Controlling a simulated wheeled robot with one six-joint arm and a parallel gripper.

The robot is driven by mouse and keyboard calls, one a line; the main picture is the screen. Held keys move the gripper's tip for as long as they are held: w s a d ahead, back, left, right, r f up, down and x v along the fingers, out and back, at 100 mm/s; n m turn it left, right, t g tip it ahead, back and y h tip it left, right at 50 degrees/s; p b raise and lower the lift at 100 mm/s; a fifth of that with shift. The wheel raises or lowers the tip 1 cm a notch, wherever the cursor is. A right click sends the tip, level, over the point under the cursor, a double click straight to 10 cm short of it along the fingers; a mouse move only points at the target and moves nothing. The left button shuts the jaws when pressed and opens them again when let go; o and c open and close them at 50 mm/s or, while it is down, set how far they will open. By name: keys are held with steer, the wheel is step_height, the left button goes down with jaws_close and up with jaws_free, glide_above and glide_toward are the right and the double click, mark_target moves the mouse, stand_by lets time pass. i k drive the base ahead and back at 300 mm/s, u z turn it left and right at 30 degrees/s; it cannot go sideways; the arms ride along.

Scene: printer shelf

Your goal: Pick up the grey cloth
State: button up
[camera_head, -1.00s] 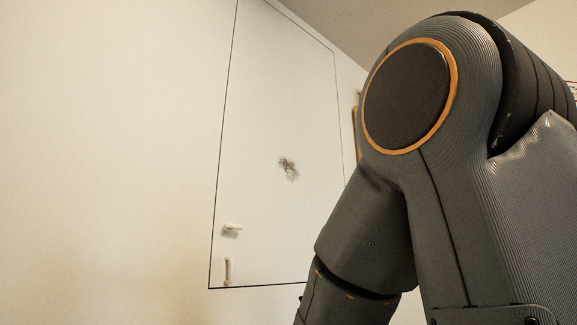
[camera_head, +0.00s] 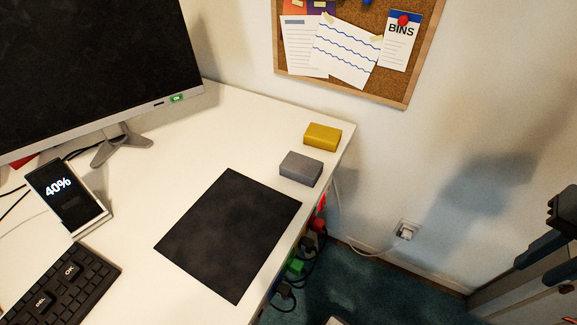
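A small grey block-shaped item (camera_head: 300,169), which looks like the folded grey cloth, lies on the white desk (camera_head: 180,150) near its right edge. A similar yellow item (camera_head: 322,136) lies just behind it, closer to the corner, with a small gap between them. The grey item's top and front side are unobstructed.
A black mat (camera_head: 229,236) lies in front of the grey item. A monitor (camera_head: 90,75), phone (camera_head: 69,195) and keyboard (camera_head: 62,285) stand left. Cables (camera_head: 297,262) hang beside the desk. A dark structure (camera_head: 550,245), unclear, is cut off at right.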

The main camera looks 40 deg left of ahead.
mark_target(304, 169)
steer(key=u, duration=3.05)
steer(key=i, duration=0.4)
steer(key=z, duration=2.45)
